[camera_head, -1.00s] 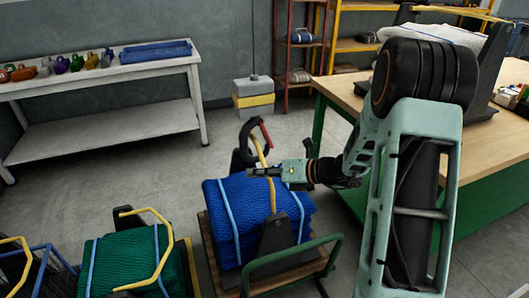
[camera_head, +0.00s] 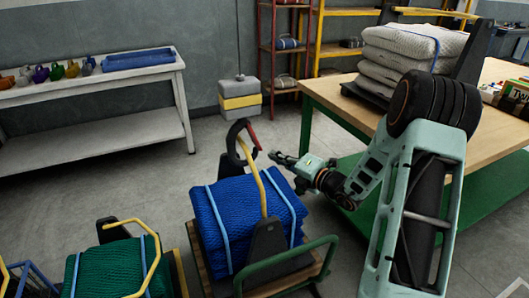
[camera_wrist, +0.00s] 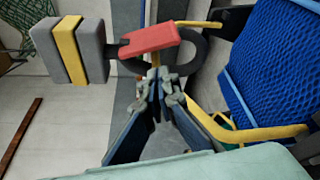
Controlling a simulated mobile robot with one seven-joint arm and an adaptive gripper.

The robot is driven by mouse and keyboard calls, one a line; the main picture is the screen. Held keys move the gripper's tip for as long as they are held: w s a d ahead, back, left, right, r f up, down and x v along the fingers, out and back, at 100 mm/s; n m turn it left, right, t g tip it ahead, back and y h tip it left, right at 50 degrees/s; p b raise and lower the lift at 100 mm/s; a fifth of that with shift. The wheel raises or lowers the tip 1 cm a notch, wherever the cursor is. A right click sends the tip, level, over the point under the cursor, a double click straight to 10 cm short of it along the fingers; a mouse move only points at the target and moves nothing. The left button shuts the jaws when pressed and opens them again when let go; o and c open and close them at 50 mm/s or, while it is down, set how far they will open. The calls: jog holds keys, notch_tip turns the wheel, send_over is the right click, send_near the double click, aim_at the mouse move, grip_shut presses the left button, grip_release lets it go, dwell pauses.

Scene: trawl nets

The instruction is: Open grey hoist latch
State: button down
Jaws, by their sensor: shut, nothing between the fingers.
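A black hook (camera_head: 235,148) with a red latch bar (camera_head: 253,136) stands at the top of the yellow bent bar (camera_head: 257,178), behind the blue net bundle. In the wrist view the red bar (camera_wrist: 150,39) lies across the dark hook (camera_wrist: 190,55), just beyond my fingertips. My gripper (camera_head: 274,156) is shut and empty, just right of the hook. Its fingertips (camera_wrist: 158,88) meet in the wrist view; I cannot tell whether they touch the hook. A grey block with a yellow band (camera_head: 240,102) stands on the floor behind; it also shows in the wrist view (camera_wrist: 70,50).
The blue net bundle (camera_head: 248,215) sits on a cart with a green rail (camera_head: 290,262), below my gripper. A green net bundle (camera_head: 112,265) is at left. A green-framed table (camera_head: 345,108) with stacked pale nets (camera_head: 412,45) stands at right.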

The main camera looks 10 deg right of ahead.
jog(key=b+x, duration=0.2)
jog(key=x, duration=0.7)
jog(key=shift+w+a, duration=0.15)
jog(key=shift+w, duration=0.05)
